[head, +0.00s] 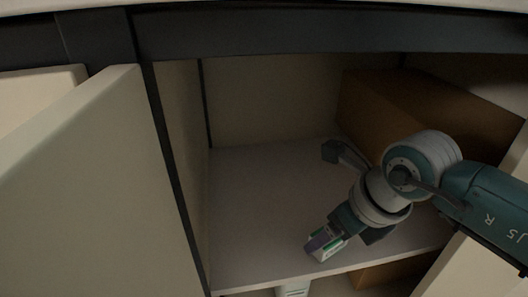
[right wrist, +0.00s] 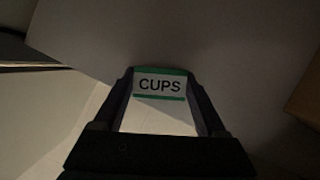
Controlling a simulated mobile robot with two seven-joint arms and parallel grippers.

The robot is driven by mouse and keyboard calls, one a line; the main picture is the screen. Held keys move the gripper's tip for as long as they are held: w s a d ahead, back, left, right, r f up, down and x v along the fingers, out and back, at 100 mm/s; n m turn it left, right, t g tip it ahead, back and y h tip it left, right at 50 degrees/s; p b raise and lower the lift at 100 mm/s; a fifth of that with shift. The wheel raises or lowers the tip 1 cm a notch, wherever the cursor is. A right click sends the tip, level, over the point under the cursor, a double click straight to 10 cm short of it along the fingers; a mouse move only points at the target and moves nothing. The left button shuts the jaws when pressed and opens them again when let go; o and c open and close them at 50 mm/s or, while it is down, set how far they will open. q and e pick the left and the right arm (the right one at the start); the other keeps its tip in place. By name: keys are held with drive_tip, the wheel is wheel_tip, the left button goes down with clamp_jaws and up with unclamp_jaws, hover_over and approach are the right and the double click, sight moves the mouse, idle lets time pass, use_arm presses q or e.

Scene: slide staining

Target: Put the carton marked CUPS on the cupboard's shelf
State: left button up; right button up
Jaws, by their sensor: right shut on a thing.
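The carton marked CUPS (right wrist: 160,86) is small and white with green bands, and its label faces the right wrist camera. In the head view the carton (head: 325,243) is at the front of the cupboard's shelf (head: 265,200), near the front edge. My right gripper (head: 340,232) is shut on it, with a finger on each side in the right wrist view. Whether its underside touches the shelf or hangs just above it I cannot tell. My left gripper is not in view.
A large brown box (head: 430,110) fills the back right of the shelf, behind my right arm. The shelf's left and middle are clear. A cream door (head: 75,190) stands open at left. Below the shelf are a white thing (head: 292,289) and a brown box (head: 395,272).

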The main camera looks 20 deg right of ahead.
drive_tip(key=shift+f, duration=0.1)
drive_tip(key=o, duration=1.3)
drive_tip(key=shift+c, duration=0.2)
drive_tip(key=shift+r, duration=0.3)
drive_tip(key=p+v, duration=0.4)
drive_tip(key=v, duration=0.3)
drive_tip(key=shift+p, duration=0.35)
